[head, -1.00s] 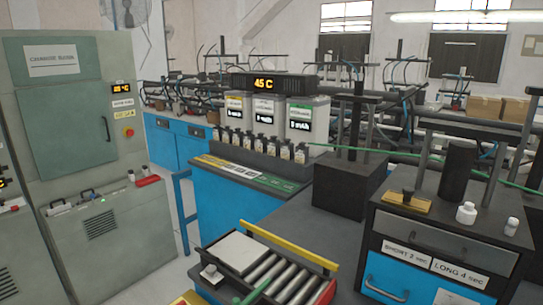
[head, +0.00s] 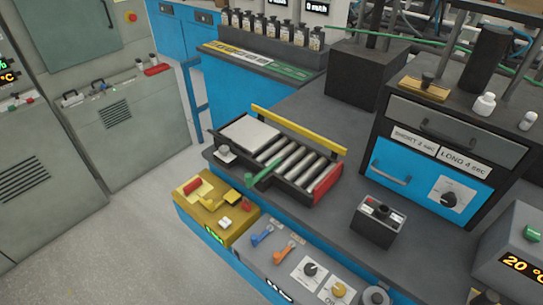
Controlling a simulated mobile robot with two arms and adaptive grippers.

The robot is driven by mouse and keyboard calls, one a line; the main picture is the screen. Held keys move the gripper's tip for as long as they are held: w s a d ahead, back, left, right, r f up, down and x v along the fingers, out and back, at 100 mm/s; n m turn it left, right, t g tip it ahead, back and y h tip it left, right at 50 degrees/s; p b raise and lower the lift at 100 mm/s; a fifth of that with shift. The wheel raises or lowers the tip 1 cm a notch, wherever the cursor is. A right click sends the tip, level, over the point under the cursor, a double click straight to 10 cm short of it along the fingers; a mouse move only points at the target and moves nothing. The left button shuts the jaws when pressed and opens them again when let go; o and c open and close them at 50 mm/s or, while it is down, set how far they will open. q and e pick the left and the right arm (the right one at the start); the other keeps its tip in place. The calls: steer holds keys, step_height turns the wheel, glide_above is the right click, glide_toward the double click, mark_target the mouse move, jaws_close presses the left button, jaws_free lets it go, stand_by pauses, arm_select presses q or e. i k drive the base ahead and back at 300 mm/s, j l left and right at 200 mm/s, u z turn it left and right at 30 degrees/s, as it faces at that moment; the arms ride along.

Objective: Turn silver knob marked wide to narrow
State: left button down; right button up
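A silver-grey round knob (head: 376,296) sits at the bottom edge of the head view, partly cut off, at the right end of the grey front control panel (head: 268,262). I cannot read any wide or narrow marking on it. Beside it on the panel are a gold knob (head: 340,290) and a black knob (head: 310,269), each on a white plate with print too small to read. Another grey knob (head: 226,153) stands on the left corner of the roller tray (head: 308,195). Neither of my grippers shows in the view.
Blue and orange levers (head: 262,236) stand on the panel's left part. A yellow control box (head: 215,208) juts out at left. A small dark box (head: 378,221) and a blue-fronted drawer unit (head: 400,165) stand right of the rollers. A grey 20 °C device (head: 512,258) is at far right.

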mark_target(223, 150)
steer(key=j+z, duration=0.1)
steer(key=z, duration=0.3)
steer(key=i+j+z, duration=0.1)
steer(key=j+z, duration=0.25)
steer(key=j, duration=0.35)
steer(key=j+z, duration=0.4)
steer(key=j, duration=0.25)
steer(key=i+j, duration=0.05)
